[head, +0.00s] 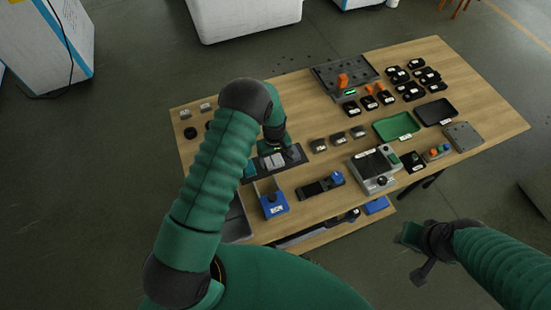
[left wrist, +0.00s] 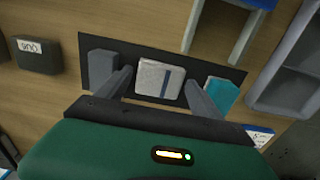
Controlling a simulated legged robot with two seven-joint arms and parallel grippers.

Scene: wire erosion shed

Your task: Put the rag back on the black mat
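The black mat (head: 262,178) lies on the wooden table under my left gripper, and it also shows in the left wrist view (left wrist: 125,65). The rag, a folded light-grey pad with a blue stripe (left wrist: 158,78), lies over the mat's middle and shows in the head view (head: 272,161). My left gripper (left wrist: 159,85) points down with its fingers apart, one on each side of the rag, very close to its edges. A thin dark gap shows at the left finger; firm contact cannot be seen. My right gripper (head: 413,255) hangs off the table's front edge; its finger spacing is unclear.
On the mat, a grey block (left wrist: 102,62) and a teal item (left wrist: 221,93) flank the rag. A blue holder (head: 274,204) stands in front. Green (head: 396,126) and black trays lie to the right, with several dark blocks behind.

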